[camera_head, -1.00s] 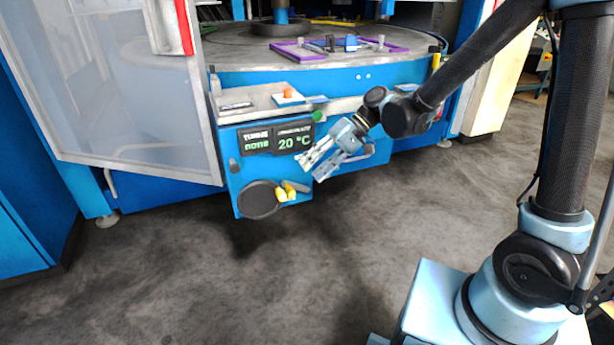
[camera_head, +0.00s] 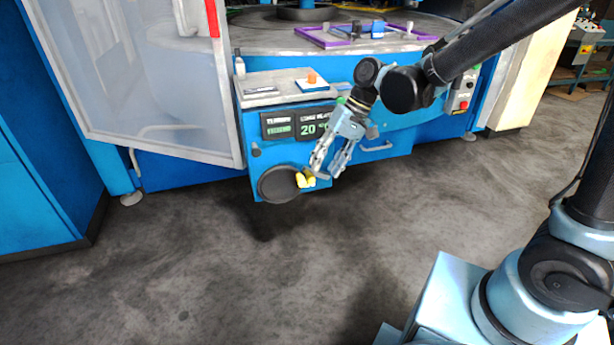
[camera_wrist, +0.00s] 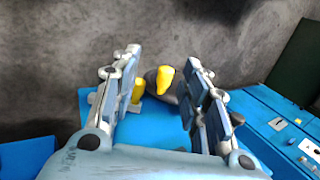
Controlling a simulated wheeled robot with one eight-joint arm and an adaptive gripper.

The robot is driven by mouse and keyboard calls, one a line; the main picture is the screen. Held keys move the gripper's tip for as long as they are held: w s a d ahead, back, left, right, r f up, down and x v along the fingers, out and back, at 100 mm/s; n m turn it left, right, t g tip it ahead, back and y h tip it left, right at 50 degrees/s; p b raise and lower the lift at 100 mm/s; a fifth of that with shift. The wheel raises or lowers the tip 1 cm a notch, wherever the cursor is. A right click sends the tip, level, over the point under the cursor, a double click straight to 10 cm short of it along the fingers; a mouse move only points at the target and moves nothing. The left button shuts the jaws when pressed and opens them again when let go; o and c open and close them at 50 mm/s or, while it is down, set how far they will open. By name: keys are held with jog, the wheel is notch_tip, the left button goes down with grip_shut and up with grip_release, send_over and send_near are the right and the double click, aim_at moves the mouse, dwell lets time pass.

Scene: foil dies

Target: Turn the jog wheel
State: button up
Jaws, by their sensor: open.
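The jog wheel (camera_head: 278,184) is a dark round disc low on the front of the blue machine panel. Two yellow pieces (camera_head: 306,180) stick out at its right side. My gripper (camera_head: 326,172) is open and points down just right of these yellow pieces. In the wrist view, a yellow piece (camera_wrist: 165,78) shows between the open fingers, and another yellow piece (camera_wrist: 138,91) is beside the left finger. Part of the dark wheel (camera_wrist: 151,82) shows behind them. I cannot tell whether a finger touches them.
A display panel (camera_head: 313,129) reading 20 sits above the wheel, partly hidden by my gripper. A shelf with an orange knob (camera_head: 312,77) is above that. A glazed door (camera_head: 140,80) stands at the left. A drawer handle (camera_head: 378,147) is at the right. The floor in front is clear.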

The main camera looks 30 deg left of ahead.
jog(key=s+r+t+h, duration=0.1)
jog(key=s+r+t, duration=0.2)
jog(key=s+t, duration=0.15)
jog(key=t+y, duration=0.1)
jog(key=t, duration=0.2)
send_near(302, 180)
jog(key=x, duration=0.9)
dwell(0.6)
grip_shut()
